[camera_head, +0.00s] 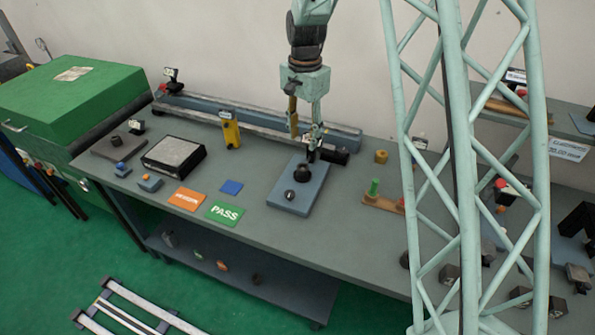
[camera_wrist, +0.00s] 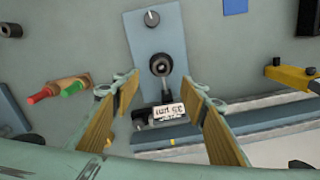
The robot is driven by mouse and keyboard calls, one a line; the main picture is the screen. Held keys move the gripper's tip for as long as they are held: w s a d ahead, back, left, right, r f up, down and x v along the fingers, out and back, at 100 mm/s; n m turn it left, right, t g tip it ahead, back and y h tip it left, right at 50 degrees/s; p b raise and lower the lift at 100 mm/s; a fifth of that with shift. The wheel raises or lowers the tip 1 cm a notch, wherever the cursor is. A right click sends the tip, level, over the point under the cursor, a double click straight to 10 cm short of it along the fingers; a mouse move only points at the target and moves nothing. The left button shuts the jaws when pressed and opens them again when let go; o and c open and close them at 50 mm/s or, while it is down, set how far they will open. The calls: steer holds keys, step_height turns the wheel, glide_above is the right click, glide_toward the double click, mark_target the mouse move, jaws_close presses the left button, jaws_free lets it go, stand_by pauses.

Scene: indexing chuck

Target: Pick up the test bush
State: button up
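My gripper (camera_head: 304,133) is open and empty above the rear of a blue-grey plate (camera_head: 283,203); its two tan-padded fingers also show spread in the wrist view (camera_wrist: 159,84). A dark round part with a ringed top (camera_wrist: 161,65) stands on that plate, between the fingertips in the wrist view and below them. It shows in the head view (camera_head: 302,174) too. A small brass-coloured cylinder (camera_head: 381,157) stands apart on the bench, right of the gripper. I cannot tell which of these is the test bush.
A dark knob (camera_wrist: 152,18) sits on the plate. A labelled block (camera_wrist: 168,111) stands behind the ringed part. A wooden stand with coloured pins (camera_head: 383,202) is to the right; a yellow upright block (camera_head: 231,130) is to the left. A long rail (camera_head: 260,124) runs behind.

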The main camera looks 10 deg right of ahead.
steer(key=shift+w+a+f, duration=0.1)
steer(key=shift+f, duration=0.05)
stand_by(0.3)
glide_above(303, 168)
steer(key=shift+f, duration=4.3)
steer(key=shift+f, duration=0.1)
steer(key=shift+f, duration=2.55)
steer(key=c, duration=1.1)
